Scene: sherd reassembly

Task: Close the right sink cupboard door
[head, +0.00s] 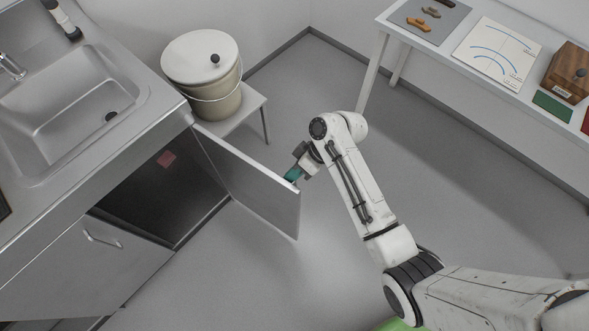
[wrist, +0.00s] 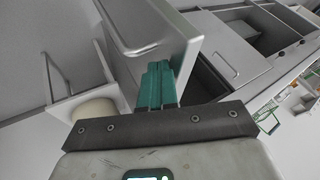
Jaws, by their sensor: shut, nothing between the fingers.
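The right sink cupboard door (head: 250,182) is a grey metal panel that stands swung open from the sink unit, its dark interior (head: 160,195) showing to the left. My gripper (head: 292,175) is at the door's outer side near its free edge, with its teal fingers shut and empty. In the wrist view the fingers (wrist: 157,84) lie in front of the door (wrist: 180,50), whose bar handle (wrist: 136,48) shows to the left of them. I cannot tell whether the fingertips touch the door.
The left cupboard door (head: 85,265) is shut, with a bar handle. A lidded bucket (head: 215,95) stands on a low stool (head: 250,108) behind the open door. A white table (head: 450,45) with sherds and a wooden box (head: 568,75) stands at the upper right. The floor between is clear.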

